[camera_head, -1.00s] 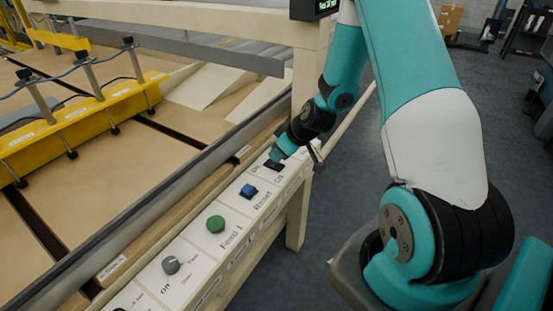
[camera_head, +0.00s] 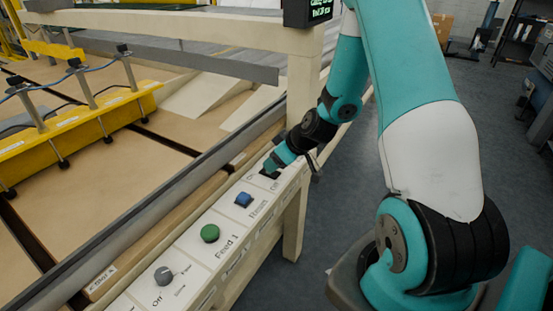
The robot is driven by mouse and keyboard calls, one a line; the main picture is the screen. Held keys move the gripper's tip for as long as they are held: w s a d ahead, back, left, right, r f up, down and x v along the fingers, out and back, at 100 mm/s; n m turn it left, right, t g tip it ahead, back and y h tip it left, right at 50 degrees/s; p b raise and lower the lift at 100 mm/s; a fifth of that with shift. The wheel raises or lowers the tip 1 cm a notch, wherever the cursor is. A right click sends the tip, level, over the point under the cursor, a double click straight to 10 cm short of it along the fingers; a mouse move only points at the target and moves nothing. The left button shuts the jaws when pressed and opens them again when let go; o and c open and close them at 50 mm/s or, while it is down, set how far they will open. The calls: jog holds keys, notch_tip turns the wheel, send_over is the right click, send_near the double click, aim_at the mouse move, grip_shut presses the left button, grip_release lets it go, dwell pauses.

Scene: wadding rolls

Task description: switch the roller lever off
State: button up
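My gripper (camera_head: 268,170) is at the far end of the cream control panel (camera_head: 222,221), pointing down at a small dark switch spot beside an "Off" label. The gripper covers most of that spot, so I cannot make out the roller lever or its position. The fingers are too small and hidden to tell whether they are open, or whether they touch anything.
Nearer on the panel are a blue button (camera_head: 243,199), a green button (camera_head: 210,233) labelled "Feed 1" and a grey knob (camera_head: 164,275) with an "Off" mark. A cream post (camera_head: 303,85) rises just behind my gripper. A small display (camera_head: 308,11) sits above.

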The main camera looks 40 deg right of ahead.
jog(key=v, duration=1.7)
jog(key=shift+r, duration=0.15)
jog(key=shift+s, duration=0.1)
